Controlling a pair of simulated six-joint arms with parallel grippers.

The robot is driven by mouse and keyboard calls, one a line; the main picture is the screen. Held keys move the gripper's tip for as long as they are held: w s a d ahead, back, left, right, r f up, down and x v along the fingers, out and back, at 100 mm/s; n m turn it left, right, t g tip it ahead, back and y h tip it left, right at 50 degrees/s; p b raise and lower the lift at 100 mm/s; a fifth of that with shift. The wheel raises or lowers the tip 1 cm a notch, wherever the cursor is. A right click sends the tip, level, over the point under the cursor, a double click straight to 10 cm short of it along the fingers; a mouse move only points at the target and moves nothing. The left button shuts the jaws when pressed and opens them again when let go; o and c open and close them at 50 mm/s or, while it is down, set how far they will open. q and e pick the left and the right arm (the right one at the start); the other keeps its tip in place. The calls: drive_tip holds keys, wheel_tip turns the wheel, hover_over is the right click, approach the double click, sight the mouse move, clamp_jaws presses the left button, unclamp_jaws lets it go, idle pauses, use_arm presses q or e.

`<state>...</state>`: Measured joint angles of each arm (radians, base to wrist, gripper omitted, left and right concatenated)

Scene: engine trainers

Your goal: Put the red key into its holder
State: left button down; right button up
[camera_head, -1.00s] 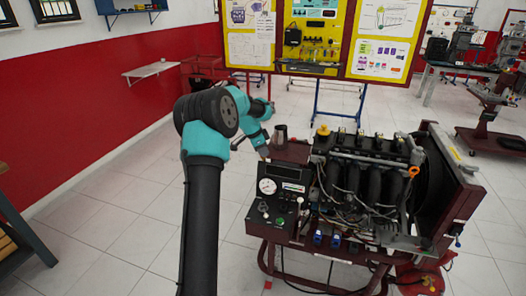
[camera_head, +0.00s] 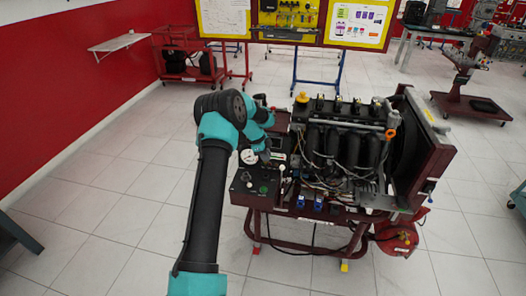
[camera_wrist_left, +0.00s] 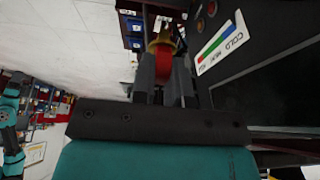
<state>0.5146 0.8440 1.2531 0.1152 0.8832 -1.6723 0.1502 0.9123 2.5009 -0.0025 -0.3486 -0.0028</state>
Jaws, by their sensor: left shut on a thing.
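The red key (camera_wrist_left: 164,62) is in the left wrist view, between the fingers of my left gripper (camera_wrist_left: 166,78). The gripper is shut on it, and a brass-coloured part shows just beyond the red. In the head view my left gripper (camera_head: 265,156) is small, over the control panel (camera_head: 241,200) at the left of the engine trainer; the key cannot be made out there. In the wrist view the panel face (camera_wrist_left: 270,75) with a COLD label lies to the right of the fingers. I cannot make out the key's holder. My right gripper is not in view.
The engine (camera_head: 340,145) stands right of my arm, with hoses and wires close by. A red extinguisher-like cylinder (camera_head: 398,240) is low at the right. A yellow board (camera_head: 290,20) and a red cart (camera_head: 185,60) stand behind.

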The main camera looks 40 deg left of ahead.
sight(266, 163)
use_arm(q)
drive_tip(key=shift+f, duration=0.15)
drive_tip(key=shift+f, duration=2.3)
drive_tip(key=shift+f, duration=2.3)
drive_tip(key=c, duration=0.7)
unclamp_jaws()
drive_tip(key=shift+c, duration=0.2)
drive_tip(key=shift+r, duration=0.4)
drive_tip(key=shift+r, duration=1.1)
drive_tip(key=shift+r, duration=0.1)
drive_tip(key=shift+r, duration=2.4)
